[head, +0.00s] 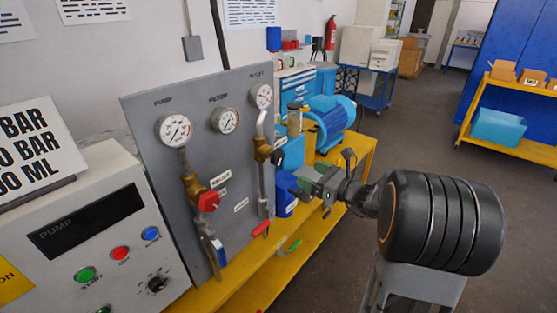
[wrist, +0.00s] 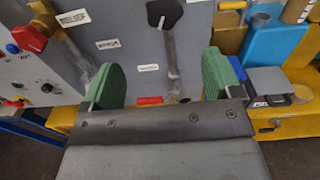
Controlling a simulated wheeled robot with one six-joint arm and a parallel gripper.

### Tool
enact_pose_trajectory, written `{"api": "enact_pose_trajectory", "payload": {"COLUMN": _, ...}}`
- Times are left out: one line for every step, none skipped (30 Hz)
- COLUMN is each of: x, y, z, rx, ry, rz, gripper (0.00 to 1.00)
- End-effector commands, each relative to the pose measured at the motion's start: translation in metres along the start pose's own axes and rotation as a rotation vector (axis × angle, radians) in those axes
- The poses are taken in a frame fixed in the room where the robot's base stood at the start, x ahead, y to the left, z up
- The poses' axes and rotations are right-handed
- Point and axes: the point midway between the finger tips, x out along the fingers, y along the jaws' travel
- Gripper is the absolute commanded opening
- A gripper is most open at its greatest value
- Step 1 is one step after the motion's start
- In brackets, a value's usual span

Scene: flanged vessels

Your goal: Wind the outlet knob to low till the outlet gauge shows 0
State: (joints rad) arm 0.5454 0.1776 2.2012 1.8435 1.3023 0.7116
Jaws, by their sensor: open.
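The outlet gauge (head: 261,96) is a small round white dial at the top right of the grey panel (head: 150,125); its reading is too small to make out. Below it, a brass valve (head: 262,150) carries the black outlet knob (head: 277,157). The knob also shows at the top middle of the wrist view (wrist: 165,12), with a pipe running down below it. My gripper (head: 298,184) is in front of the panel, lower than the knob and to its right. In the wrist view its green-padded fingers (wrist: 161,82) are wide apart and empty, and the knob lies beyond them, untouched.
A red knob (head: 208,200) is on the pump line to the left. A red-handled lever (head: 260,228) and a blue-handled lever (head: 220,252) jut out low on the panel. A blue container (head: 285,203) and blue motor (head: 330,120) stand on the yellow bench (head: 235,290).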

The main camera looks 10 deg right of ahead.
Motion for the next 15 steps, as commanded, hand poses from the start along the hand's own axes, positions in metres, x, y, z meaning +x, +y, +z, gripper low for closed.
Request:
{"api": "enact_pose_trajectory", "payload": {"x": 0.004, "y": -0.003, "z": 0.000, "rx": 0.013, "ry": -0.008, "rz": -0.009, "gripper": 0.84}}
{"api": "enact_pose_trajectory", "payload": {"x": 0.007, "y": -0.004, "z": 0.000, "rx": 0.018, "ry": -0.012, "rz": -0.013, "gripper": 0.84}}
{"api": "enact_pose_trajectory", "payload": {"x": 0.012, "y": -0.005, "z": 0.001, "rx": 0.020, "ry": -0.013, "rz": -0.014, "gripper": 0.84}}
{"api": "enact_pose_trajectory", "payload": {"x": 0.017, "y": -0.005, "z": 0.001, "rx": 0.021, "ry": -0.014, "rz": -0.015, "gripper": 0.84}}
{"api": "enact_pose_trajectory", "payload": {"x": 0.022, "y": -0.005, "z": 0.001, "rx": 0.022, "ry": -0.014, "rz": -0.015, "gripper": 0.84}}
{"api": "enact_pose_trajectory", "payload": {"x": 0.029, "y": -0.005, "z": 0.002, "rx": 0.022, "ry": -0.014, "rz": -0.013, "gripper": 0.84}}
{"api": "enact_pose_trajectory", "payload": {"x": 0.035, "y": -0.005, "z": 0.002, "rx": 0.022, "ry": -0.014, "rz": -0.014, "gripper": 0.84}}
{"api": "enact_pose_trajectory", "payload": {"x": 0.041, "y": -0.005, "z": 0.002, "rx": 0.021, "ry": -0.013, "rz": -0.013, "gripper": 0.84}}
{"api": "enact_pose_trajectory", "payload": {"x": 0.049, "y": -0.005, "z": 0.002, "rx": 0.020, "ry": -0.013, "rz": -0.013, "gripper": 0.84}}
{"api": "enact_pose_trajectory", "payload": {"x": 0.055, "y": -0.004, "z": 0.002, "rx": 0.020, "ry": -0.013, "rz": -0.013, "gripper": 0.84}}
{"api": "enact_pose_trajectory", "payload": {"x": 0.061, "y": -0.005, "z": 0.002, "rx": 0.019, "ry": -0.012, "rz": -0.014, "gripper": 0.84}}
{"api": "enact_pose_trajectory", "payload": {"x": 0.069, "y": -0.005, "z": 0.003, "rx": 0.020, "ry": -0.013, "rz": -0.013, "gripper": 0.84}}
{"api": "enact_pose_trajectory", "payload": {"x": 0.074, "y": -0.005, "z": 0.003, "rx": 0.020, "ry": -0.012, "rz": -0.014, "gripper": 0.84}}
{"api": "enact_pose_trajectory", "payload": {"x": 0.080, "y": -0.005, "z": 0.002, "rx": 0.020, "ry": -0.012, "rz": -0.013, "gripper": 0.84}}
{"api": "enact_pose_trajectory", "payload": {"x": 0.087, "y": -0.006, "z": 0.003, "rx": 0.019, "ry": -0.012, "rz": -0.015, "gripper": 0.84}}
